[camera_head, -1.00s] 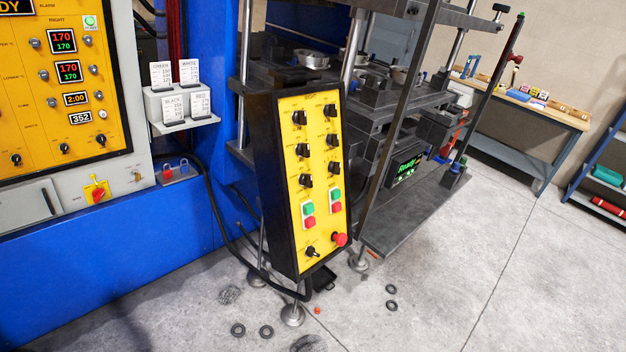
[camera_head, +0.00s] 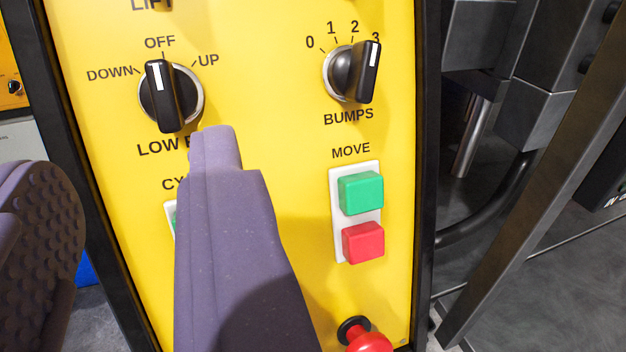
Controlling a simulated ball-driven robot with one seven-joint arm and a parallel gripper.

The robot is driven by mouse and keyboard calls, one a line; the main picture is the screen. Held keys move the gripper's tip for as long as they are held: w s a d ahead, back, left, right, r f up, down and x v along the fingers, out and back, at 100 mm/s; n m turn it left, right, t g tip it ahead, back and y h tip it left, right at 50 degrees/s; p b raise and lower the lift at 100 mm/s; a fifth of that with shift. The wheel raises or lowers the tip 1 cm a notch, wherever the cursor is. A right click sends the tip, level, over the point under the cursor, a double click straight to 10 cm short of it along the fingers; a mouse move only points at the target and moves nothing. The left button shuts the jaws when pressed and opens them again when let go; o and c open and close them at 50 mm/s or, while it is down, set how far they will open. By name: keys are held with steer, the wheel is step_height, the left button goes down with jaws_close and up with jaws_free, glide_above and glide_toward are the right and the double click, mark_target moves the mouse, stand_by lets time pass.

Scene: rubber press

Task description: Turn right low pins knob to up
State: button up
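The low pins knob (camera_head: 172,98) is a black rotary knob with a white line, on the yellow control panel (camera_head: 270,150) at upper left. Its line points to OFF, between DOWN on the left and UP on the right. The label below reads LOW and then is hidden by a finger. My gripper (camera_head: 122,155) is open and empty, with two purple fingers spread wide. One finger is at the left edge, its dimpled pad showing. The other stands in front of the panel, its tip just below and right of the knob. I cannot tell whether it touches the panel.
A BUMPS knob (camera_head: 352,74) points toward 3. Below it are a green button (camera_head: 360,193) and a red button (camera_head: 363,242). A red mushroom button (camera_head: 368,338) is at the bottom edge. Dark metal press parts (camera_head: 490,70) stand to the right.

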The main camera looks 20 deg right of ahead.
mark_target(162, 95)
steer(key=w+b, duration=0.1)
steer(key=w, duration=0.6)
steer(key=shift+w+f, duration=0.15)
steer(key=shift+w, duration=0.15)
jaws_close()
